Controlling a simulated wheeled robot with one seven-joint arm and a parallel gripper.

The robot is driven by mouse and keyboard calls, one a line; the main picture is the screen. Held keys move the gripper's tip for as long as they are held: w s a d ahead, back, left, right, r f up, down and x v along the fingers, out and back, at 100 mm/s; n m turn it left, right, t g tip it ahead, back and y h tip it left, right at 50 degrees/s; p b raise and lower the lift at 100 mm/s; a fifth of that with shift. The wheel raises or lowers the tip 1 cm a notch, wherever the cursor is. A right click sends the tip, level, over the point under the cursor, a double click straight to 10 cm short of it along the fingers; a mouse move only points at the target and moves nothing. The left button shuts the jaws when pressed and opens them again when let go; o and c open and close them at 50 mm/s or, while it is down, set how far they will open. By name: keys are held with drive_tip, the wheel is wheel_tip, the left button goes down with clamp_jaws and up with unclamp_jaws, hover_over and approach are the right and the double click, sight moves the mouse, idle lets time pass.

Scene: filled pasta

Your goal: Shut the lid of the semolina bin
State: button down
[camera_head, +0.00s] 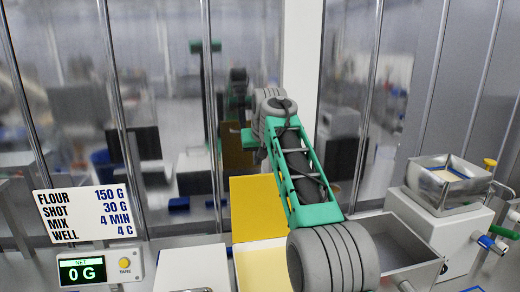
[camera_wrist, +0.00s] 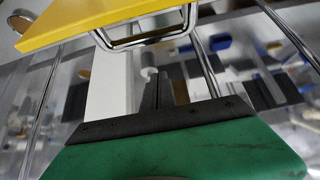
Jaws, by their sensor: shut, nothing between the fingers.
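The semolina bin's yellow lid (camera_head: 258,208) stands open, roughly upright, in the head view. In front of its base is the bin's pale yellow surface (camera_head: 262,268), partly cut off by the lower picture edge. The wrist view shows a yellow panel, which looks like the lid (camera_wrist: 90,22), at the top with a bent metal handle (camera_wrist: 150,38) under it. My gripper (camera_wrist: 158,78) is shut and empty, its dark fingers showing below the handle, apart from it as far as I can tell. In the head view my arm reaches past the lid, and the fingertips cannot be made out.
An open metal tray (camera_head: 398,240) is right of my arm. Beyond it stands a white machine (camera_head: 455,230) with a metal hopper (camera_head: 448,178). A recipe sign (camera_head: 88,212) and a green scale display (camera_head: 83,272) are at left. Shiny panels with upright bars close the back.

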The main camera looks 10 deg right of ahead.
drive_tip(key=shift+s+f+b, duration=0.25)
drive_tip(key=shift+s, duration=0.35)
drive_tip(key=shift+s+f+b, duration=0.25)
drive_tip(key=shift+s+b, duration=0.05)
drive_tip(key=shift+s, duration=0.3)
drive_tip(key=shift+s+f+b, duration=0.25)
drive_tip(key=shift+s, duration=0.35)
drive_tip(key=shift+s+f+b, duration=0.1)
drive_tip(key=shift+b, duration=0.3)
